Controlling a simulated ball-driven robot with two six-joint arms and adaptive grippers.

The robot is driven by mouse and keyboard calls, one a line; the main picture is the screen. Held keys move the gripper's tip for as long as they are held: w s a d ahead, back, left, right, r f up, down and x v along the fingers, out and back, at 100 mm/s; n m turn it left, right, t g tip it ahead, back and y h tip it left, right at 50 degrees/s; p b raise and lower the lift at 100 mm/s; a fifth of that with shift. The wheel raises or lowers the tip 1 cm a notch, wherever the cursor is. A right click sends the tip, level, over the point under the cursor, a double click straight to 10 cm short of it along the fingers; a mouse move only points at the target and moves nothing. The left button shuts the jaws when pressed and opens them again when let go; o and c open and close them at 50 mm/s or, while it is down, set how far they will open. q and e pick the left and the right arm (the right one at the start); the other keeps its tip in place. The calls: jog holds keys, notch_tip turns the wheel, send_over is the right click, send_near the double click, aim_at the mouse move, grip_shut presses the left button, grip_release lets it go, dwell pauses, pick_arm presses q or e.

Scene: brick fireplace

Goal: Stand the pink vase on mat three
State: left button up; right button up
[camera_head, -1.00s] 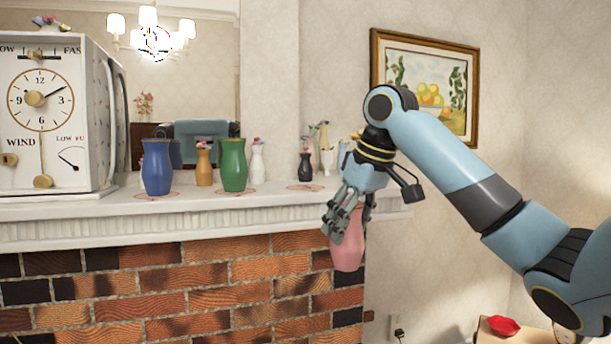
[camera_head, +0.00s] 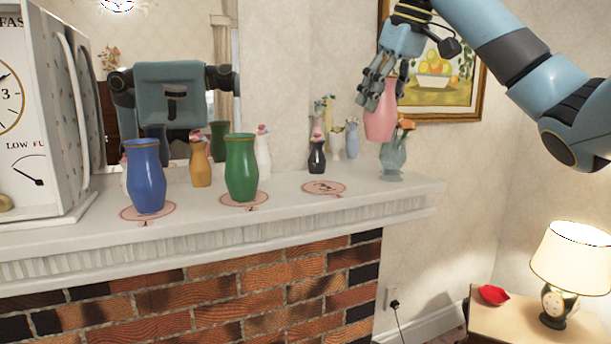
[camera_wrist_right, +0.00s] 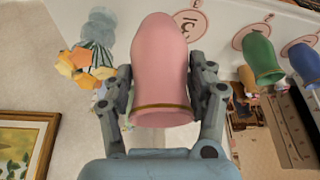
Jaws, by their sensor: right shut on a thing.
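The pink vase (camera_head: 380,122) is held upright in my right gripper (camera_head: 380,88), above the right end of the mantel. In the right wrist view the pink vase (camera_wrist_right: 160,70) sits between the two fingers of the gripper (camera_wrist_right: 163,90), which is shut on it. Mat three (camera_head: 323,188) is a bare pink round mat on the mantel, to the left of and below the vase. In the wrist view mat three (camera_wrist_right: 188,24) lies partly behind the vase. My left gripper is not in view.
A blue vase (camera_head: 146,178) and a green vase (camera_head: 241,168) stand on the other two mats. A glass vase with flowers (camera_head: 393,155) stands at the mantel's right end, close by the held vase. A black vase (camera_head: 317,157) stands behind mat three. A large clock (camera_head: 30,110) is at left.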

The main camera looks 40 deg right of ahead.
jog(key=w+a+f+p, duration=0.1)
jog(key=w+f, duration=0.2)
jog(key=w+a+f+p, duration=0.1)
jog(key=w+a+f, duration=0.1)
jog(key=w+f, duration=0.1)
jog(key=w+a+f+p, duration=0.1)
jog(key=w+a+f, duration=0.1)
jog(key=w+f, duration=0.1)
jog(key=shift+w+f, duration=0.4)
jog(key=shift+f, duration=0.35)
jog(key=o, duration=1.3)
jog(key=shift+f, duration=0.15)
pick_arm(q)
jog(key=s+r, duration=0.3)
